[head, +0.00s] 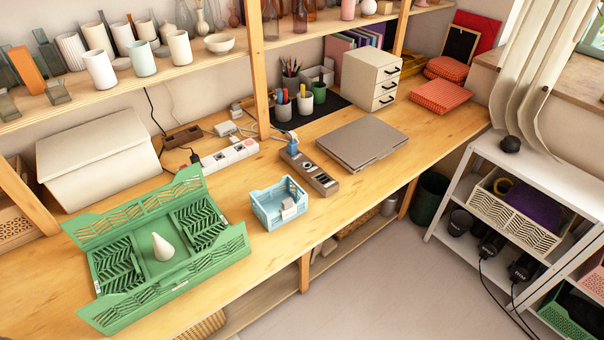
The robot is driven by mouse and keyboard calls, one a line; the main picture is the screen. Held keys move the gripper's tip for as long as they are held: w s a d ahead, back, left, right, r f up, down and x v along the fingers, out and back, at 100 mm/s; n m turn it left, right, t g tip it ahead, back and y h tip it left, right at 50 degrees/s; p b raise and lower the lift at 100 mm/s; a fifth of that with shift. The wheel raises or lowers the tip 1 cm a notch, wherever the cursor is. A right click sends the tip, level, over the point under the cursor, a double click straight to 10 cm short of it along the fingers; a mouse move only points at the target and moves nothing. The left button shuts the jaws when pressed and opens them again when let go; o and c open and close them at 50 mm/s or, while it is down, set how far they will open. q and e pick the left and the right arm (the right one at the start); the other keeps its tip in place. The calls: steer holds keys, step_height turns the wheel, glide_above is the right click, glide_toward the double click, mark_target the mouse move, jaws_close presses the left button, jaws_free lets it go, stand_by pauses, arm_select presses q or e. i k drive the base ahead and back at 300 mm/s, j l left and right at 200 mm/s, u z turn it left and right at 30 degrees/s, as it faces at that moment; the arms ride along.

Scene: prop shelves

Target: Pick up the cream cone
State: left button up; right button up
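The cream cone (162,247) stands upright, its tip up, inside the green crate (213,262) at the lower left of the head view. It sits in the open middle part of the crate, between two patterned green panels. The crate's front wall does not hide it. Neither of my grippers shows in the head view.
The crate rests on a long wooden bench (350,190). Right of it are a light blue basket (265,208), a power strip (320,180) and a grey laptop (362,145). A cream box (95,165) stands behind it. Shelf posts rise at the back.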

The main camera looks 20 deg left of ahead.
mark_target(164, 251)
steer(key=u, duration=1.6)
